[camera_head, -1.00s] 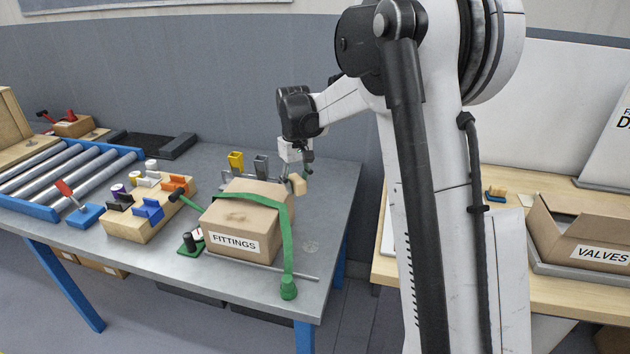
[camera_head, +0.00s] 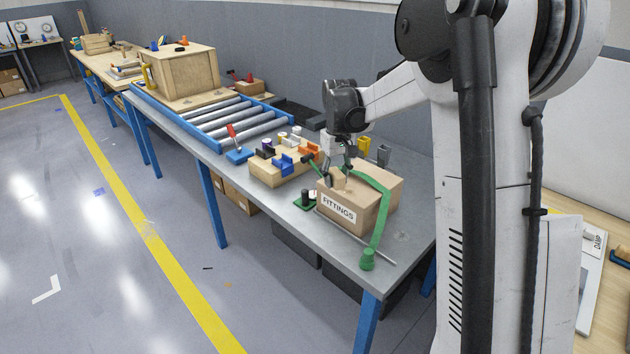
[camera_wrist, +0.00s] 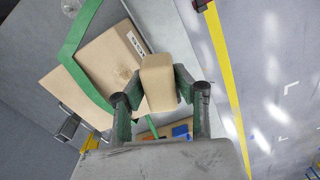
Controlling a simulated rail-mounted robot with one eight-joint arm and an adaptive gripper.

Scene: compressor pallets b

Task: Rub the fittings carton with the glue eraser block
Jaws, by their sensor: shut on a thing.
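The fittings carton (camera_head: 382,186) is a closed brown box labelled FITTINGS, standing on the grey bench. My gripper (camera_head: 338,174) is shut on the tan glue eraser block (camera_head: 337,181), which also shows between the green fingers in the wrist view (camera_wrist: 158,75). The block is at the carton's front left top, near the label. I cannot tell whether it touches the carton.
A wooden rack (camera_head: 272,172) with coloured clips stands left of the carton, with a green-handled tool (camera_head: 315,166) between them. A dark item on a green base (camera_head: 305,198) sits at the carton's front left. Yellow (camera_head: 363,147) and grey (camera_head: 383,156) holders stand behind.

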